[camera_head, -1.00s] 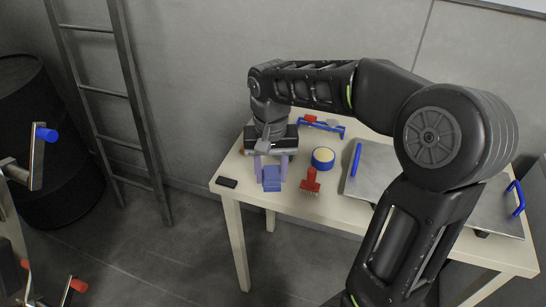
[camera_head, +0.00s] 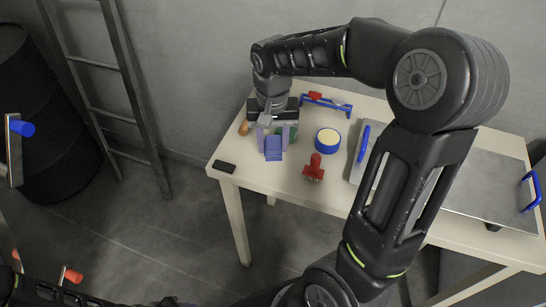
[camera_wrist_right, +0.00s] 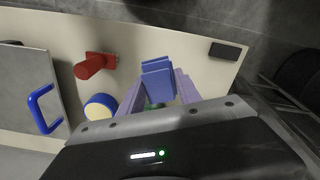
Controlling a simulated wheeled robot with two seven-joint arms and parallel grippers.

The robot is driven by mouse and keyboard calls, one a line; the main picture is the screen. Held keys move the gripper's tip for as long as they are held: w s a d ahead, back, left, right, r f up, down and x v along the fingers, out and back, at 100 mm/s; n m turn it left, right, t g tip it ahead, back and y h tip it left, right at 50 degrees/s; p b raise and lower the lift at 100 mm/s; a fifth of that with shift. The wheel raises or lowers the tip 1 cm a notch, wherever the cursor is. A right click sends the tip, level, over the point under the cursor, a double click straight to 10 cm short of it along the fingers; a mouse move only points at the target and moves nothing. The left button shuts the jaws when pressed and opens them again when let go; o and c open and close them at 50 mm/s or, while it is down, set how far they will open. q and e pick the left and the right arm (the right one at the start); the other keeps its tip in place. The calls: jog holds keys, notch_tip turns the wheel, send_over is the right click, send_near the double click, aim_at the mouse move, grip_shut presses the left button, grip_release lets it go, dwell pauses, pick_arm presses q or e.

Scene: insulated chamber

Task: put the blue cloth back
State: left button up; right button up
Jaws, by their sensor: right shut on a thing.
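The blue cloth (camera_head: 273,147) is a small folded block at the left part of the table. My right gripper (camera_head: 275,137) is shut on it, with its purple fingers either side. In the right wrist view the cloth (camera_wrist_right: 158,80) sits between the fingertips (camera_wrist_right: 158,92). I cannot tell whether the cloth touches the table top. A green thing shows partly behind the fingers (camera_wrist_right: 153,106).
A ladder (camera_head: 90,65) leans on the left.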

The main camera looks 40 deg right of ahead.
aim_at(273, 166)
jog(key=shift+f, duration=1.1)
jog(key=shift+f, duration=1.9)
jog(key=o, duration=1.2)
jog(key=shift+r, duration=0.1)
notch_tip(273, 166, up, 12)
jog(key=shift+b, duration=0.35)
